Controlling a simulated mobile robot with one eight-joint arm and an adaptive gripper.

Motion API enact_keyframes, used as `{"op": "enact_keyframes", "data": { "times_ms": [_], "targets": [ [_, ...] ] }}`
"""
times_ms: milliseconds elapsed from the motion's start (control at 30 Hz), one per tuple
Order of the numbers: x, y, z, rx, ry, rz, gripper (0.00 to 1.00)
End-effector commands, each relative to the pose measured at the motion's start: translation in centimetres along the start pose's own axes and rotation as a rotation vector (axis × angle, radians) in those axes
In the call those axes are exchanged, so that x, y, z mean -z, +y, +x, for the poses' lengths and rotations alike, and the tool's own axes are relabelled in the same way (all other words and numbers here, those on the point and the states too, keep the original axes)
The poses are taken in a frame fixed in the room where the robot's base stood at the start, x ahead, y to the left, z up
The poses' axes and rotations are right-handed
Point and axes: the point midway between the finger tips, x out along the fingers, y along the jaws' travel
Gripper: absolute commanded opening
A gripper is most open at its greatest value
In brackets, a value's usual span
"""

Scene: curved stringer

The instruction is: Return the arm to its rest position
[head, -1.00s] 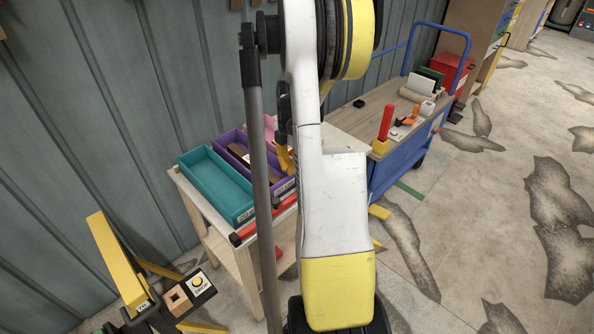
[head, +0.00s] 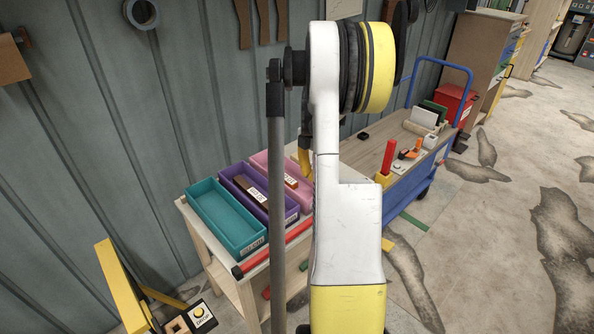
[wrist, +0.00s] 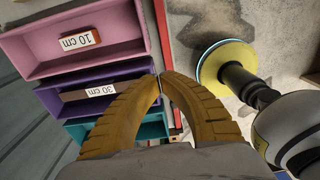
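My arm (head: 345,235), white and yellow, stands upright in the middle of the head view. My gripper (wrist: 161,77) has two ribbed yellow-brown fingers; in the wrist view their tips meet with nothing between them. In the head view a yellow finger shows beside the arm, above the bins, the rest hidden by the arm. In the wrist view the fingers lie in front of the purple bin (wrist: 60,98) and the teal bin (wrist: 75,132). The pink bin (wrist: 40,45) is at upper left, with a block labelled 10 cm (wrist: 80,41). A 30 cm piece (wrist: 88,92) lies in the purple bin.
The bins stand on a small wooden table with a red bar (head: 277,249) along its front. A blue-handled cart (head: 468,80) with tools is at right. A yellow-armed stand with a button (head: 199,311) is lower left. Grey wall panels rise behind; open floor lies right.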

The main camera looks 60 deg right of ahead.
Motion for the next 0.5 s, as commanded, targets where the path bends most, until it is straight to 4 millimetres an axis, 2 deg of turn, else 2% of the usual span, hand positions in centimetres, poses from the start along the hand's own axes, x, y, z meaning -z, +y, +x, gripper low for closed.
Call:
{"op": "enact_keyframes", "data": {
  "times_ms": [333, 433, 500],
  "targets": [
    [0.5, 0.2, -0.3, -0.003, -0.003, 0.007, 0.00],
    [2.9, 1.1, -1.7, -0.019, -0.018, 0.049, 0.00],
    [6.2, 2.0, -3.5, -0.045, -0.037, 0.111, 0.00]
  ]
}}
